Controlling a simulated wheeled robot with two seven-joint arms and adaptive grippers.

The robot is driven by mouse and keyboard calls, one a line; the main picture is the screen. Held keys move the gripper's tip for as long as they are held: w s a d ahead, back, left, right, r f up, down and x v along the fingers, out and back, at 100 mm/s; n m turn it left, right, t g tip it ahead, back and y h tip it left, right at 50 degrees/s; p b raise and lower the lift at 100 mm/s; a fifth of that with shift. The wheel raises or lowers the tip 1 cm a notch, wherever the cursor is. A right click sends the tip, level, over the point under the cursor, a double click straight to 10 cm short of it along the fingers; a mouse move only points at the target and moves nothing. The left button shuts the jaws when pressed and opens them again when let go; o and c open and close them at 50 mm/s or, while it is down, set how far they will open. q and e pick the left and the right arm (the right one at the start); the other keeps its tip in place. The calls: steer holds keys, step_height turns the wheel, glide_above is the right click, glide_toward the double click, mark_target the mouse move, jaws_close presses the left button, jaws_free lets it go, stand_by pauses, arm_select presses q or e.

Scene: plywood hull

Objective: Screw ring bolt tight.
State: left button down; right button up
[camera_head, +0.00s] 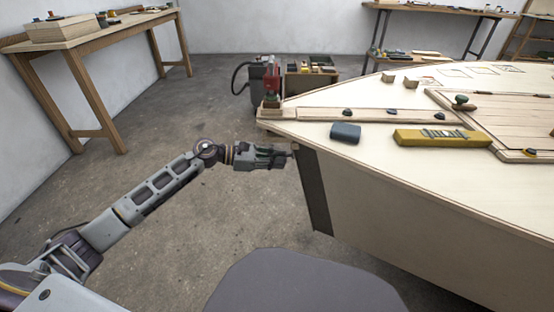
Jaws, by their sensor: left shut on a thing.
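My left gripper (282,157) reaches in from the left and is level with the upper part of the pale plywood hull (400,205). Its fingers are shut beside the dark stem strip (315,190) at the hull's near left corner. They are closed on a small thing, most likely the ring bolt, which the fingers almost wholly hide. A thin dark tip shows between the fingertips and the hull. I cannot tell how far the bolt sits in the hull. My right gripper is not in view.
On the deck lie a blue-grey block (345,131) and a yellow level (440,138). A workbench (100,35) stands at the far left. The floor between is clear.

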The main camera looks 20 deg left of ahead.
arm_select(q)
steer(key=shift+s+d+f, duration=0.2)
steer(key=shift+s+f, duration=0.1)
steer(key=shift+f, duration=0.1)
steer(key=c, duration=1.7)
jaws_free()
steer(key=shift+o, duration=0.9)
steer(key=shift+a+r, duration=0.1)
steer(key=shift+r, duration=0.1)
steer(key=shift+w, duration=0.1)
steer(key=shift+a, duration=0.1)
steer(key=shift+s+a+r, duration=0.2)
steer(key=shift+s+a, duration=0.05)
steer(key=shift+a, duration=0.3)
steer(key=v, duration=1)
steer(key=shift+a, duration=0.3)
steer(key=shift+s, duration=0.15)
